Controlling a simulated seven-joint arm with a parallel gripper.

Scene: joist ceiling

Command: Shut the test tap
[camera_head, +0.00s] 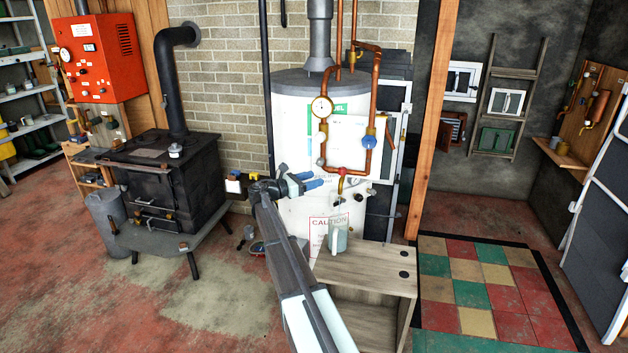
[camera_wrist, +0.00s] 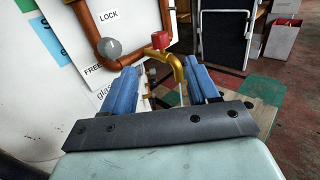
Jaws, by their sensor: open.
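The likely test tap (camera_head: 341,184) is a small brass tap with a bent spout and a red knob (camera_head: 341,171), at the bottom of the copper pipe loop on the white tank's front. In the wrist view the brass tap (camera_wrist: 177,66) and its red knob (camera_wrist: 159,41) show ahead, between and beyond my fingers. My gripper (camera_head: 314,180) is open and empty, with blue fingers pointing at the tap from its left. The fingers (camera_wrist: 160,71) look apart from the knob; the exact gap is hard to tell.
The white tank (camera_head: 292,150) stands behind, with copper pipes (camera_head: 376,80), a gauge (camera_head: 322,106) and a blue-handled valve (camera_head: 369,141). A wooden cabinet (camera_head: 375,272) below carries a pale jug (camera_head: 338,239). A black stove (camera_head: 170,175) stands left. Open floor lies at front left.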

